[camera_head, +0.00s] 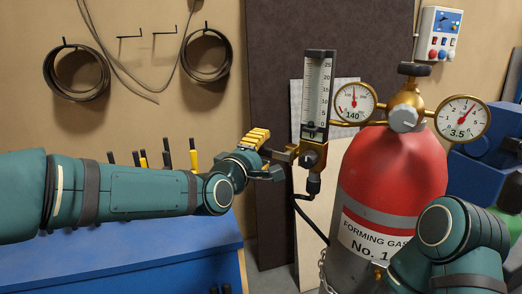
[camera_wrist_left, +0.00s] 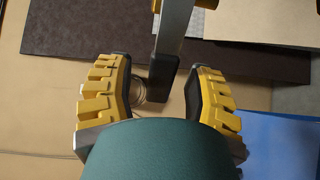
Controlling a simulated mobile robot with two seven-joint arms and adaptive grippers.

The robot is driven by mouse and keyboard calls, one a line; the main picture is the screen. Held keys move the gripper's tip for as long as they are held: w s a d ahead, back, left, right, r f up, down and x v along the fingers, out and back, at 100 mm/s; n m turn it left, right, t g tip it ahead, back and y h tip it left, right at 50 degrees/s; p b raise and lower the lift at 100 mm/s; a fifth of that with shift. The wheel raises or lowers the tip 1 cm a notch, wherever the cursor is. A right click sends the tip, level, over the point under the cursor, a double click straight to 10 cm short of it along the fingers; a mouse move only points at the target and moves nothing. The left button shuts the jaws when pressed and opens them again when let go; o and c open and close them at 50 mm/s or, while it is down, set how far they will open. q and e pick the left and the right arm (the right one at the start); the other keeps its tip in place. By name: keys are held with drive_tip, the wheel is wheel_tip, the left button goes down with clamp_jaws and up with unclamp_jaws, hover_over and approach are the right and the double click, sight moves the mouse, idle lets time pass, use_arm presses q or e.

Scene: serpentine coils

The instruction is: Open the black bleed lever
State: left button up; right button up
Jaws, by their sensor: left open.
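The bleed lever is a metal bar with a black grip (camera_wrist_left: 162,82), seen in the left wrist view between my two fingers. In the head view the lever (camera_head: 285,155) sticks out to the left from the brass valve (camera_head: 313,155) under the flow meter (camera_head: 318,90). My left gripper (camera_head: 268,155) is open around the lever's outer end; it also shows in the left wrist view (camera_wrist_left: 162,76), with gaps beside the grip. I cannot tell whether a finger touches it. The grip is mostly hidden by the gripper in the head view. My right gripper is out of view.
A red gas cylinder (camera_head: 395,170) with two round gauges (camera_head: 355,102) stands right of the valve. A black hose (camera_head: 308,222) hangs below the valve. A blue bench (camera_head: 150,265) is at lower left. My right arm covers the lower right.

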use_arm(q)
clamp_jaws()
drive_tip(key=shift+r, duration=0.1)
idle(0.3)
